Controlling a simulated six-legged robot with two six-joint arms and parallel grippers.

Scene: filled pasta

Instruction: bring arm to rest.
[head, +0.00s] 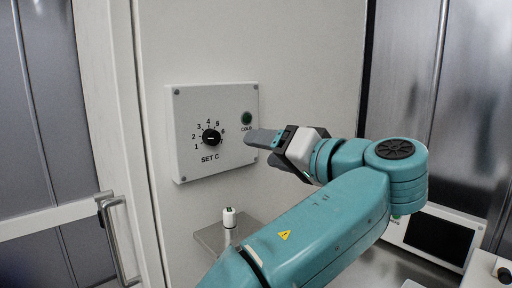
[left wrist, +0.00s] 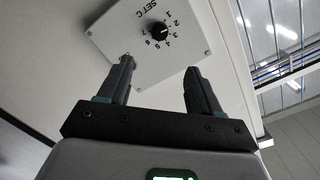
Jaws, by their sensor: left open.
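My left gripper (head: 262,138) is in front of the right part of a white control panel (head: 190,165) in the head view. In the left wrist view its two fingers (left wrist: 160,78) are spread with nothing between them. The panel carries a black knob (head: 211,138) with a ring of numbers, the words SET C, and a dark green round light or button (head: 247,118) marked COLD. The knob also shows in the left wrist view (left wrist: 158,31), beyond the fingertips and apart from them. My right gripper is in neither view.
A small white cylinder with a green mark (head: 229,217) stands on a grey shelf plate (head: 208,238) below the panel. A door handle (head: 115,238) is at the lower left. A white unit with a dark screen (head: 438,238) stands at the right.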

